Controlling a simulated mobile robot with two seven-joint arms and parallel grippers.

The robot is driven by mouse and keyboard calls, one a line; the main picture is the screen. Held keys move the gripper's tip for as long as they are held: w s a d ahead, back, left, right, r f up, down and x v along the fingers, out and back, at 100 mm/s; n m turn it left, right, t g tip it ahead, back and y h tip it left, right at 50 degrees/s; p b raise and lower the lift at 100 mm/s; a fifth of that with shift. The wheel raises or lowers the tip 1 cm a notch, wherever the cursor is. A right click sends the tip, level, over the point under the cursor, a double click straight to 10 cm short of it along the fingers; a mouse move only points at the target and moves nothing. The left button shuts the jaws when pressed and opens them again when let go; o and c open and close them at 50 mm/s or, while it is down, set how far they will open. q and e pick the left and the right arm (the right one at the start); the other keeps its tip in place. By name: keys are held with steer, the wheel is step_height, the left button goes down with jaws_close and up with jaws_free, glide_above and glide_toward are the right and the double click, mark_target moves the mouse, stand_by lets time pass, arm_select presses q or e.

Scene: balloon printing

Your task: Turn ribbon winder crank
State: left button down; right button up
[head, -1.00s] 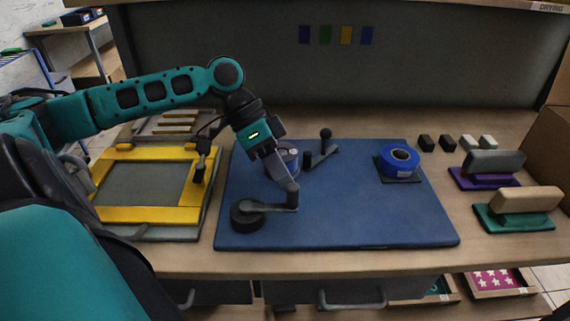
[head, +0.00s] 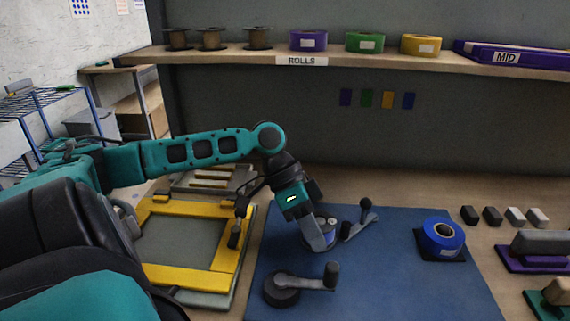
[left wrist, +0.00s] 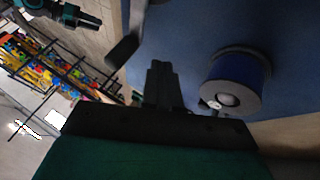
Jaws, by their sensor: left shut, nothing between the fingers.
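A crank (head: 302,283) with a round black base, a grey arm and an upright dark knob stands at the front of the blue mat (head: 395,285). Behind it a blue-wound spool (head: 331,232) is partly hidden by my left gripper. A second lever with a black knob (head: 365,205) stands to the spool's right. My left gripper (head: 321,247) is shut and empty, pointing down just above and behind the front crank's knob; I cannot tell whether they touch. In the left wrist view its dark fingers (left wrist: 162,85) are together, beside the spool (left wrist: 237,82). My right gripper is out of view.
A yellow screen frame (head: 190,272) lies left of the mat. A blue tape roll (head: 441,236) sits on the mat's right part. Small blocks and squeegees (head: 541,243) lie further right. A shelf (head: 380,64) with rolls runs above. The mat's middle is clear.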

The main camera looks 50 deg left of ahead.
arm_select(q)
steer(key=v, duration=1)
steer(key=shift+a, duration=0.2)
stand_by(0.6)
